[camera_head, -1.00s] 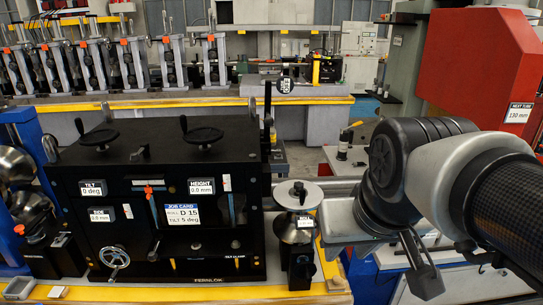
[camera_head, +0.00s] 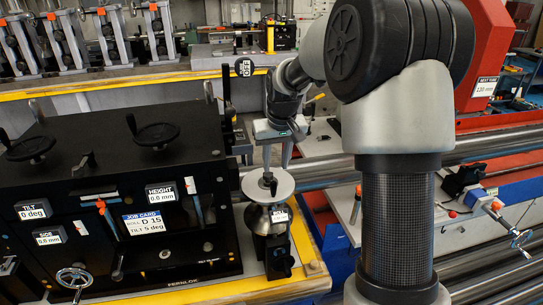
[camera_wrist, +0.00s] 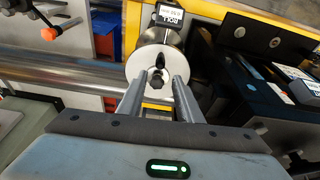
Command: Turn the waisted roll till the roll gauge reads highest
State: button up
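The waisted roll (camera_head: 262,222) is a shiny metal roll on a small stand at the right end of the black machine. A pale round disc (camera_head: 284,186) with a small dark knob (camera_head: 269,178) sits on top; the disc also shows in the wrist view (camera_wrist: 143,62). The roll gauge (camera_head: 280,216) is a small white display on the stand's front; it also shows upside down in the wrist view (camera_wrist: 169,15). Its number is too small to read. My gripper (camera_head: 279,164) points down above the disc. In the wrist view its fingers (camera_wrist: 160,78) are apart, with the knob (camera_wrist: 157,84) seen between them; no contact shows.
The black machine (camera_head: 120,262) stands to the left, with handwheels on top, displays for tilt, height and side, and a job card (camera_head: 142,222) reading roll D 15, tilt 5 deg. Long metal tubes (camera_head: 500,147) run to the right. Several roll stands line the back bench.

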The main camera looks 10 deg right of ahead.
aim_at(273, 182)
jog(key=b+x, duration=0.5)
jog(key=x, duration=0.4)
jog(key=shift+f, duration=0.25)
jog(key=shift+r, duration=0.25)
jog(key=shift+f, duration=0.1)
grip_shut()
